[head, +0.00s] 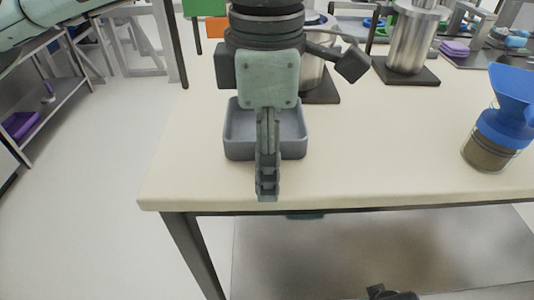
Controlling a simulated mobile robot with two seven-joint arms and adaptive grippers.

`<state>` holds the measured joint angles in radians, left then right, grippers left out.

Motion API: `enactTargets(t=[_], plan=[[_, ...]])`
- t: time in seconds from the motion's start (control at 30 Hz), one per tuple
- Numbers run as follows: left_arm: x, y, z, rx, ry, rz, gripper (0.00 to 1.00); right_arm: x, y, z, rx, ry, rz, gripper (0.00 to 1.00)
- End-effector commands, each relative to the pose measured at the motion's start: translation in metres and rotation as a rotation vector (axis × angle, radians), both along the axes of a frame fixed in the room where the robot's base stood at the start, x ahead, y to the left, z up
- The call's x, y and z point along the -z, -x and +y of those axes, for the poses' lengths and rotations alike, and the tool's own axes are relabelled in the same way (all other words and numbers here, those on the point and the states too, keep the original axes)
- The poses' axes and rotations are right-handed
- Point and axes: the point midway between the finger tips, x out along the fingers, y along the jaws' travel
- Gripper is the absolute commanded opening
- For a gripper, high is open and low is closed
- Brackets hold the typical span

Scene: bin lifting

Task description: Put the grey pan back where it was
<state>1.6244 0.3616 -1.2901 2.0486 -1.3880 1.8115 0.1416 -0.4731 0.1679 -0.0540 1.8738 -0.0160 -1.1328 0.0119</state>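The grey pan (236,138), a rectangular tray with raised walls, is near the front left of the table and looks level. My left gripper (267,188) comes down from the top of the picture in front of it. Its fingers overlap the pan's middle and front wall, with the tips below the front wall in the picture. The fingers are seen edge-on, so their opening and any contact with the pan are unclear. A dark piece at the bottom edge appears to be my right gripper (390,293); its fingers cannot be made out.
The pale table (380,165) is clear right of the pan. A jar with a blue funnel (512,100) stands at the right. A steel pot (412,38) is on a dark base behind, and another (312,65) is partly hidden behind the gripper. A shelf (48,108) stands left.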

Motion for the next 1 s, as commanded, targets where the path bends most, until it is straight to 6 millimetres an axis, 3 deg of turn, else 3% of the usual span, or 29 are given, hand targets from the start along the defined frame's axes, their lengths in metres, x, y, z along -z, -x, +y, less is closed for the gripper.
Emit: enactTargets(t=[0.1, 0.37, 0.53, 1.0], plan=[[-0.001, 0.000, 0.000, 0.000, 0.000, 0.000, 0.82, 0.000, 0.004, -0.001, 0.001, 0.001, 0.006, 0.54], [-0.001, 0.000, 0.000, 0.000, 0.000, 0.000, 0.82, 0.007, 0.012, -0.002, 0.003, 0.003, 0.026, 0.54], [-0.007, 0.000, 0.000, 0.000, 0.001, -0.002, 0.82, 0.012, 0.007, -0.006, 0.002, 0.005, 0.017, 0.54], [-0.101, 0.000, 0.000, -0.001, 0.001, -0.002, 0.82, 0.005, 0.001, -0.004, 0.001, 0.005, 0.006, 0.54]])
